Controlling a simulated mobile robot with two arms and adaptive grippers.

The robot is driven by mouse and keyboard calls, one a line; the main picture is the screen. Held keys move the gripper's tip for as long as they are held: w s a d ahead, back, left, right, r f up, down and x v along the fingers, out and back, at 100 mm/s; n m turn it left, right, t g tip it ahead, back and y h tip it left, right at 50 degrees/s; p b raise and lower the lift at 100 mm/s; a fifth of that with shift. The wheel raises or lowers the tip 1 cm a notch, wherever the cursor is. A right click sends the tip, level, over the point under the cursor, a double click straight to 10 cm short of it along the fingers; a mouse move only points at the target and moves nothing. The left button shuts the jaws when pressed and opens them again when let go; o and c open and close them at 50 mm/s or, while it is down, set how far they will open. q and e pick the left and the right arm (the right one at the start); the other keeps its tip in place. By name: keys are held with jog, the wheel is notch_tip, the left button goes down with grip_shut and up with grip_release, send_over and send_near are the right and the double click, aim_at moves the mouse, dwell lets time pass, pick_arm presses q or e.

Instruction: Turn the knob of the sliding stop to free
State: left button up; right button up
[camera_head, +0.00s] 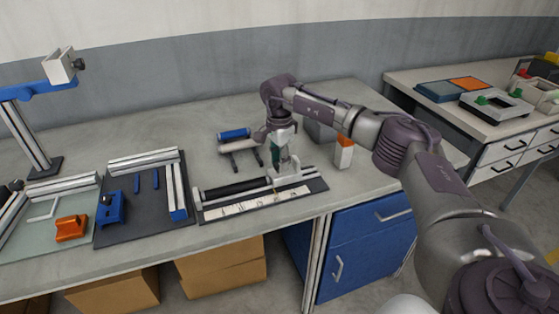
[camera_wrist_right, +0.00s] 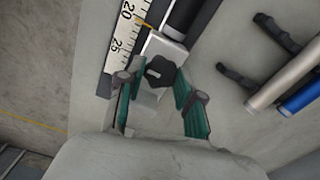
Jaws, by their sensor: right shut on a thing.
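The sliding stop (camera_head: 290,186) is a pale grey block on a dark base (camera_head: 317,187) with a white ruler strip (camera_head: 243,207). In the right wrist view the stop (camera_wrist_right: 170,48) carries a black lobed knob (camera_wrist_right: 158,71). My right gripper (camera_head: 284,163) points down over the stop. In the wrist view its green-padded fingers (camera_wrist_right: 153,87) stand on either side of the knob, and it is shut on the knob. The exact contact is hard to see. A marking for free or locked cannot be made out. My left gripper is not in view.
A black roller (camera_head: 236,188) lies along the base behind the ruler. A stand with a blue roll (camera_head: 234,134) is just behind. An orange and white box (camera_head: 344,152) stands to the right. A dark tray (camera_head: 150,222) with blue parts lies left. The front table edge is close.

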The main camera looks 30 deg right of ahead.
jog(key=shift+r, duration=0.15)
dwell(0.4)
jog(key=o, duration=1.2)
jog(key=shift+c, duration=0.2)
notch_tip(320, 180, up, 12)
